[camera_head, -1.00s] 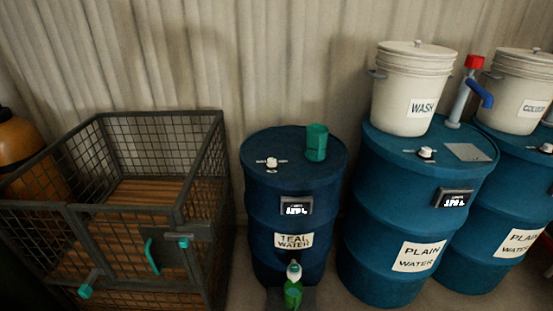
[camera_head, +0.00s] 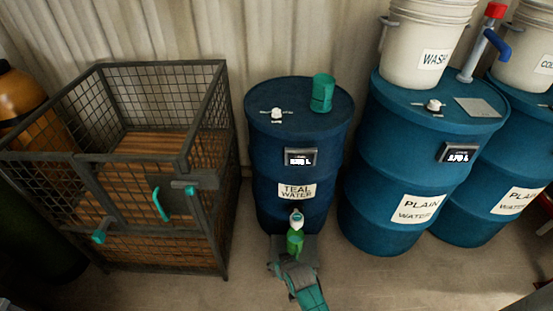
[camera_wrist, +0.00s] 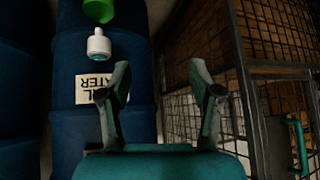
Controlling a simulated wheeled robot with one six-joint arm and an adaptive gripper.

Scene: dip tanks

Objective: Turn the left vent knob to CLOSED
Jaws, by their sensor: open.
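The leftmost white vent knob (camera_head: 277,114) sits on top of the teal water drum (camera_head: 262,160). Small white marks flank it, too small to read, so I cannot tell its setting. A second white knob (camera_head: 433,105) is on the plain water drum (camera_head: 385,165). My gripper (camera_wrist: 160,72) is open and empty in the wrist view, its two fingers spread. That view is upside down and shows the drum's label (camera_wrist: 92,88) behind one finger. The knob is not visible there. In the head view, my grey and teal gripper end shows at the bottom, below the drum's top and apart from the knob.
A green cup (camera_head: 322,93) stands on the teal drum's top behind the knob. A wire cage (camera_head: 90,165) is on the left. White buckets (camera_head: 415,50) stand on the right drums.

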